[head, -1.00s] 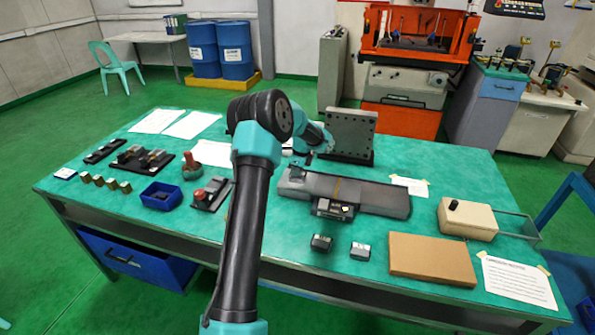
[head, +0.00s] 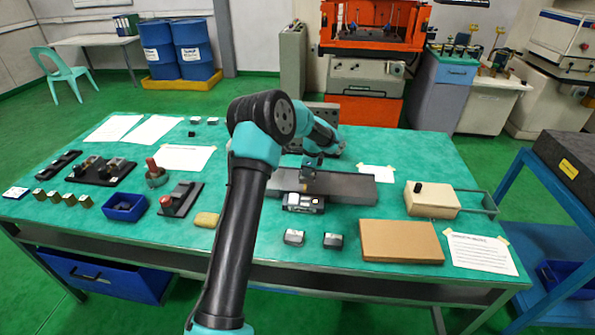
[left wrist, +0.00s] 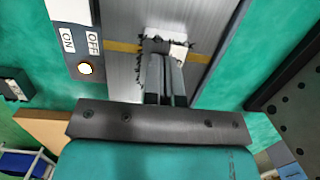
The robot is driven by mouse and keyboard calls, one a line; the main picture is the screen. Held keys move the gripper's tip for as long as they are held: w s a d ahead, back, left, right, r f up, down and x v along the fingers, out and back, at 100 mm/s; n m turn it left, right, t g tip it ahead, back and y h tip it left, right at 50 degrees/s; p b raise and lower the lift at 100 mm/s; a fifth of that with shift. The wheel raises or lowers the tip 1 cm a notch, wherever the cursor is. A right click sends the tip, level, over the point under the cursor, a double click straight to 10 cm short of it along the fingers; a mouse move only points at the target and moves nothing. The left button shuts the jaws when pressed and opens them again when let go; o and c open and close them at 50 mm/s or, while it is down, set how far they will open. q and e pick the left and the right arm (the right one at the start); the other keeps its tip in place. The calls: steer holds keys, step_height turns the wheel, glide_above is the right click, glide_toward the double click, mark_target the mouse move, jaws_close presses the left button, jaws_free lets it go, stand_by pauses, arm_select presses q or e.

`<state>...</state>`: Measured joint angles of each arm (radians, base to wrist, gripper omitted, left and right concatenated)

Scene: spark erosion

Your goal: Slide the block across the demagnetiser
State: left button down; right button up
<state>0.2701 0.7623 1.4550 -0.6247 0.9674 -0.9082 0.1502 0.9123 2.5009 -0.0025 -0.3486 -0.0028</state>
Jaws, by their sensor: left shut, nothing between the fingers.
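The demagnetiser is a long grey plate (head: 350,187) with a switch box (head: 303,203) on its front side. In the left wrist view the plate (left wrist: 125,75) has a yellow stripe across it and an ON/OFF panel (left wrist: 82,45). A small light block (left wrist: 178,51) with black filings clinging around it sits on the plate at the stripe. My left gripper (head: 309,172) is over the plate's middle. In the left wrist view its fingertips (left wrist: 160,58) are shut and empty, right at the block and partly hiding it. Whether they touch it I cannot tell. My right gripper is out of view.
Two small metal blocks (head: 293,237) lie in front of the plate. A brown board (head: 401,241) and a beige box (head: 432,199) are to the right. A dark drilled plate (head: 322,114) stands behind my arm. A blue bin (head: 125,208) is at left.

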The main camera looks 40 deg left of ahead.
arm_select(q)
steer(key=shift+s+d+f, duration=0.1)
steer(key=shift+d+f, duration=0.15)
steer(key=shift+f, duration=0.25)
steer(key=shift+r, duration=0.75)
steer(key=shift+a, duration=0.1)
steer(key=shift+r, duration=0.35)
steer(key=w+d, duration=0.2)
steer(key=d, duration=0.1)
steer(key=w+d, duration=0.2)
steer(key=d, duration=0.2)
steer(key=w+d, duration=0.2)
steer(key=d, duration=0.1)
steer(key=shift+w+d, duration=0.2)
steer(key=shift+w+f, duration=0.15)
steer(key=shift+w, duration=0.15)
steer(key=shift+a, duration=0.1)
